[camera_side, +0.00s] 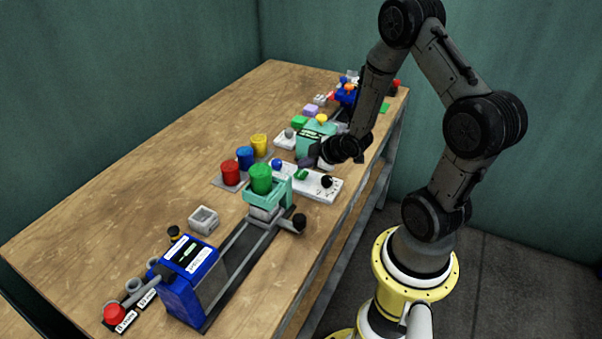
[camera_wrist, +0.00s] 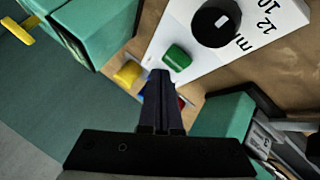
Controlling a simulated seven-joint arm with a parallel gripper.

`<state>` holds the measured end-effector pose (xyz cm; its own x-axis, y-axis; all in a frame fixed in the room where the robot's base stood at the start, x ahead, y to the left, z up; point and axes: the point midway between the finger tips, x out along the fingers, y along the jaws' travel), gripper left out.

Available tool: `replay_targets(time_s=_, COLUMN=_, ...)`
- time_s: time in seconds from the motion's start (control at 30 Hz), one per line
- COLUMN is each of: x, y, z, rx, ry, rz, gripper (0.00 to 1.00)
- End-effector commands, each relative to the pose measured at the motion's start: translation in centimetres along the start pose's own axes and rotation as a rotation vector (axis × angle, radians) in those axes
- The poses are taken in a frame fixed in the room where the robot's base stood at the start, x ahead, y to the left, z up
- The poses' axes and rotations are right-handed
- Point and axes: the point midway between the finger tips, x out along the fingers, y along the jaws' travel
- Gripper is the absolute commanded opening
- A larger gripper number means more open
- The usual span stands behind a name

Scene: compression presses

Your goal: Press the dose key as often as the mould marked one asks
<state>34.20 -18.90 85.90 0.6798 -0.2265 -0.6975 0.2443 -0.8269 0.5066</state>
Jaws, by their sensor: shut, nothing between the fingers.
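My gripper (camera_side: 318,162) is just above the panel's far side. In the wrist view my gripper (camera_wrist: 161,76) is shut and empty, its tips appearing beside the green key (camera_wrist: 176,58). I cannot tell whether they touch it. The black dial (camera_wrist: 216,22) shows there too, with "ml", "10" and "12" printed near it. A grey square mould-like block (camera_side: 203,219) sits on the bench; I can read no mark on it.
Red (camera_side: 230,173), blue (camera_side: 245,158) and yellow (camera_side: 259,146) cylinders stand behind the panel. A blue press (camera_side: 187,284) with a rail and a teal carriage holding a green cylinder (camera_side: 261,178) fills the near side. More press parts stand at the far end. The bench's left side is clear.

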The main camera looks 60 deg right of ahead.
Motion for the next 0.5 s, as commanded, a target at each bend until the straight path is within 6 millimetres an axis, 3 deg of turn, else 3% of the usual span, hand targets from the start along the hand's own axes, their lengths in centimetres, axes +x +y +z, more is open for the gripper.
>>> replay_targets(time_s=0.27, x=-0.2, y=0.2, z=-0.2, rx=0.0, ry=0.002, rz=0.001, gripper=0.0)
replay_targets(time_s=0.5, x=-1.6, y=1.3, z=-1.3, rx=-0.001, ry=0.003, rz=0.003, gripper=0.0)
